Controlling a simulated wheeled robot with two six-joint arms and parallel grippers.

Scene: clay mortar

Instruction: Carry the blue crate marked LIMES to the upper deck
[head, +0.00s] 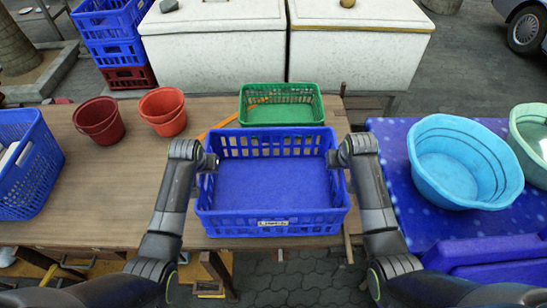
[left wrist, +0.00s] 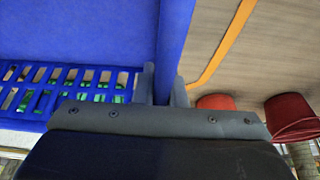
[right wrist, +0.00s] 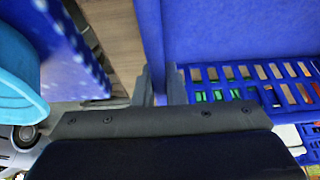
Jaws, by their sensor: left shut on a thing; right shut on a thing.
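The blue crate (head: 272,228) carries a small label on its near wall, partly legible. It is empty and stands in the middle of the head view, over the near edge of the wooden table; whether it touches the table I cannot tell. My left gripper (head: 208,163) is shut on its left wall, and that wall shows between the fingers in the left wrist view (left wrist: 170,55). My right gripper (head: 336,160) is shut on its right wall, seen between the fingers in the right wrist view (right wrist: 152,45). I cannot make out an upper deck.
A green crate (head: 282,113) stands just behind the blue crate. Two red buckets (head: 99,121) (head: 163,110) and another blue crate (head: 30,165) are on the wooden table (head: 110,195) to the left. A blue basin (head: 462,165) sits on the blue-covered table to the right. White boxes (head: 215,40) stand behind.

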